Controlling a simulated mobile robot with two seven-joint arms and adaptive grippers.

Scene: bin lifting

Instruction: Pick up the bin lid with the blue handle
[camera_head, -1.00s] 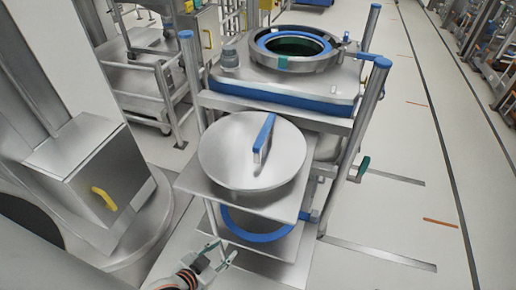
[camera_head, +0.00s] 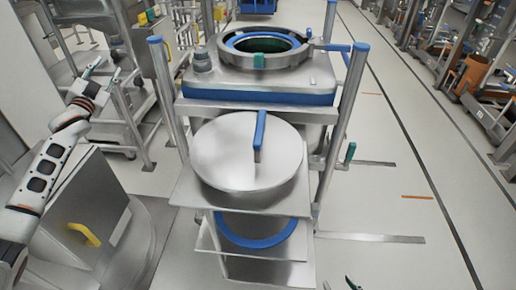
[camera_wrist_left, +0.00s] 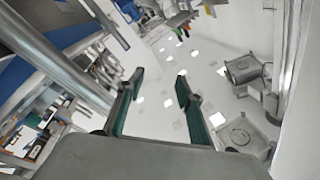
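The bin lid (camera_head: 225,160) is a round metal disc. It lies flat on a metal shelf in front of the bin. Its blue handle (camera_head: 260,130) stands up on the lid, right of its middle. My left gripper (camera_head: 96,82) is raised at the upper left, well away from the lid. In the left wrist view its green-padded fingers (camera_wrist_left: 160,92) are apart with nothing between them. Only small dark tips of what seems to be my right gripper (camera_head: 352,284) show at the bottom edge, below and right of the lid; the rest is out of frame.
The open bin (camera_head: 265,48), with a blue inner ring, stands behind the lid between blue-capped metal posts (camera_head: 350,110). A metal box with a yellow handle (camera_head: 85,234) stands at left.

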